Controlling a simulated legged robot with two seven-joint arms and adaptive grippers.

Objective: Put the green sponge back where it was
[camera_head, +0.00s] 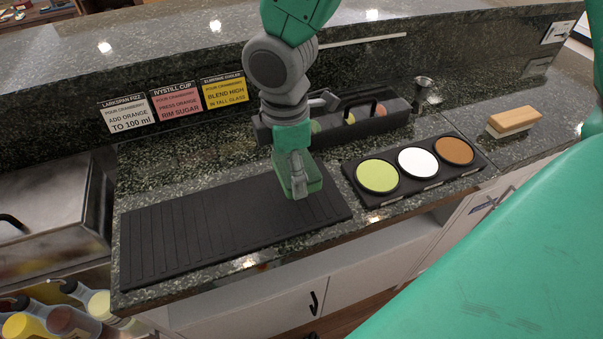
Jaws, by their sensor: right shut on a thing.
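The green sponge (314,179) looks like a dark green block at the right part of the black ribbed mat (190,240). My right gripper (297,186) points down and is shut on it, and its grey finger covers part of the block. I cannot tell whether the sponge touches the mat or is held just above it. My left gripper is not in view.
Right of the mat is a black tray (383,200) with green, white and brown discs. Behind the gripper stands a dark caddy (385,128) with a handle. A tan-topped block (514,120) lies far right. Recipe cards (175,103) stand behind. The mat's left is clear.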

